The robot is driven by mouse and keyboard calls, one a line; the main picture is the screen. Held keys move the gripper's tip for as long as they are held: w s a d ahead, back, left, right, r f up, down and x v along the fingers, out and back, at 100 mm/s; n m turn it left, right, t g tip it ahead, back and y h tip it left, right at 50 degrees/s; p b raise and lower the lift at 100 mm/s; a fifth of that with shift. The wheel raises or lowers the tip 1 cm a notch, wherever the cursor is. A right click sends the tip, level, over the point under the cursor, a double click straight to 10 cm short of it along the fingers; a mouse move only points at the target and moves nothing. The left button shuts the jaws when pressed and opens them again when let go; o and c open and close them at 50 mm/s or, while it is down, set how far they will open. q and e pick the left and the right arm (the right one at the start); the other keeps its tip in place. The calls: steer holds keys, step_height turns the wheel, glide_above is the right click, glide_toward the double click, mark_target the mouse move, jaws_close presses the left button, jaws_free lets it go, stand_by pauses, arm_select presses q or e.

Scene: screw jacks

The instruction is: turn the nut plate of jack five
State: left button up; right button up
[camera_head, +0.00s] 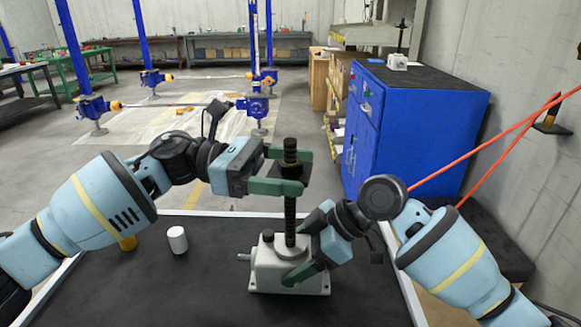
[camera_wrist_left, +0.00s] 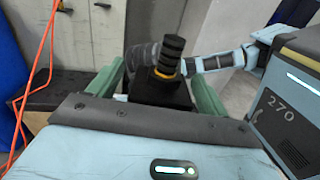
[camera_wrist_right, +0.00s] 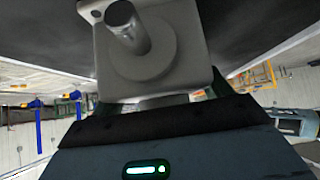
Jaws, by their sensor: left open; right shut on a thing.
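One screw jack stands on the black table, with a pale grey body (camera_head: 270,278) and a dark upright screw (camera_head: 290,222). No number shows on it. Its black nut plate (camera_head: 285,170) sits high on the screw, below a ribbed dark top; the plate also shows in the left wrist view (camera_wrist_left: 158,92). My left gripper (camera_head: 293,171) is open, its green fingers on either side of the plate; I cannot tell whether they touch it. My right gripper (camera_head: 303,270) is shut on the grey body, low down. The body fills the top of the right wrist view (camera_wrist_right: 150,60), its gripped part hidden.
A white cylinder (camera_head: 177,240) and a yellow one (camera_head: 127,243) stand on the table (camera_head: 200,290), left of the jack. A blue cabinet (camera_head: 425,125) stands behind right, with a similar small jack (camera_head: 398,61) on top. The table's front left is clear.

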arm_select(q)
steer(key=w+a, duration=0.2)
steer(key=a, duration=0.9)
steer(key=shift+a, duration=0.35)
steer(key=shift+w, duration=0.1)
arm_select(e)
steer(key=o, duration=2.1)
steer(key=shift+c, duration=0.2)
steer(key=v, duration=1.2)
